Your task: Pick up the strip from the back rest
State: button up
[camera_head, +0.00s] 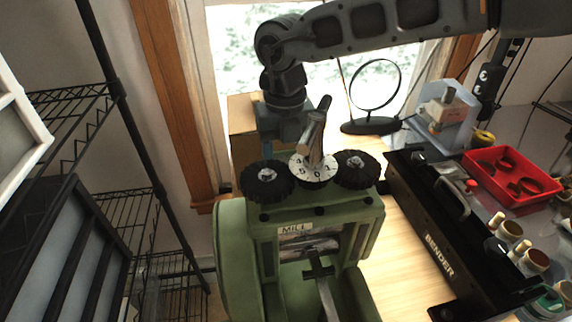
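A green rolling mill (315,222) labelled MILL stands in the middle, with two black knobs, a numbered white dial (313,169) and a metal handle on top. A grey bar runs out toward me from a dark cross-shaped part (318,268) at its front. My gripper (283,126) points down behind the mill's top, close to the left knob. Its fingertips are hidden by the mill, so I cannot see whether it is open or holding anything. The back rest and the strip are hidden behind the mill.
A black bender (437,240) stands on the wooden bench at right, beside a red tray (511,175) of dark rings. A round ring stand (371,127) and a cardboard box (243,114) are behind. Wire shelving (70,100) stands at left.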

jog(key=shift+f, duration=0.4)
jog(key=shift+f, duration=0.25)
jog(key=shift+c, duration=0.2)
dwell(0.3)
grip_shut()
dwell(0.4)
